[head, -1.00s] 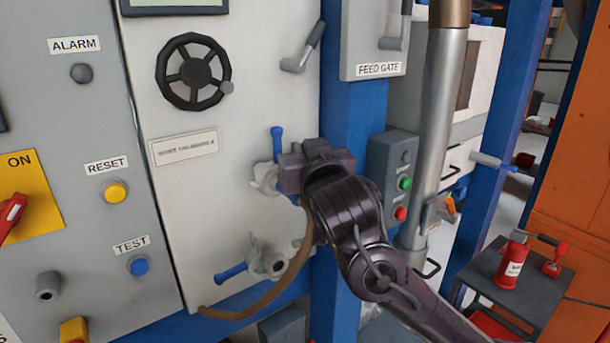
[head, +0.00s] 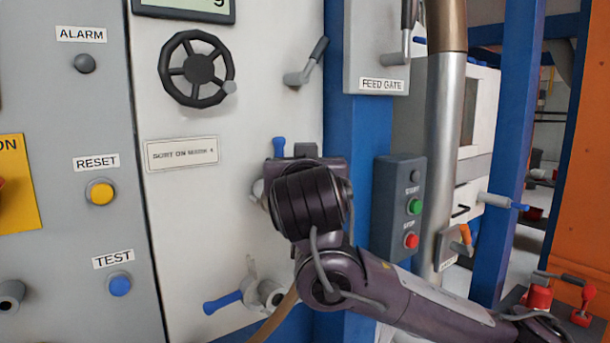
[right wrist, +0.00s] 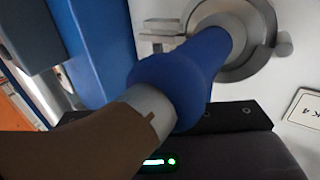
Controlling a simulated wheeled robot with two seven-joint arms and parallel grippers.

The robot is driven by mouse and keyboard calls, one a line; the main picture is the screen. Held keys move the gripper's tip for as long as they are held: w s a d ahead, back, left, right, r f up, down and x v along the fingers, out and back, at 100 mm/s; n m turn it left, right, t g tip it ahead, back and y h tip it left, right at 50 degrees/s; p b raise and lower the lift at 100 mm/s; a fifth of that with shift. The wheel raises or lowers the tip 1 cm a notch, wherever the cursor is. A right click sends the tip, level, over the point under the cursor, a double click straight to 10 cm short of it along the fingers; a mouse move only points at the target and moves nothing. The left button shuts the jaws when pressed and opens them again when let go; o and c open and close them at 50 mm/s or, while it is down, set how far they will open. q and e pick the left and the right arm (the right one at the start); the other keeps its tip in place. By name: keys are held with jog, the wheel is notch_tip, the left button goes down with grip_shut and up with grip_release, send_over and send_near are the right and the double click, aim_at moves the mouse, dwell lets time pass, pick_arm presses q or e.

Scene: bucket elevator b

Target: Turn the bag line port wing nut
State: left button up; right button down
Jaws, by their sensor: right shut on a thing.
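My right gripper (head: 285,172) is at the upper port on the pale panel, and its own wrist hides most of that port in the head view. A blue handle (head: 279,147) stands upright just above the gripper. The right wrist view shows a grey round port (right wrist: 258,45) with small metal tabs beside it. A blue coupling (right wrist: 180,80) meets this port, with a grey cuff and brown hose (right wrist: 70,140) behind it. My right gripper is shut at the port, but the coupling hides the fingertips and their contact. My left gripper is out of view.
A lower port (head: 270,293) has a blue handle (head: 222,303) pointing left. A black handwheel (head: 197,69) and a lever (head: 306,63) sit above. A start/stop box (head: 400,210) and a metal pipe (head: 442,150) stand close to the right of my arm.

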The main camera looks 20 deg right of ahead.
jog(key=shift+r, duration=0.15)
jog(key=c, duration=1.5)
grip_release()
jog(key=shift+c, duration=0.2)
jog(key=shift+o, duration=1)
jog(key=shift+d, duration=0.1)
jog(key=shift+f, duration=0.2)
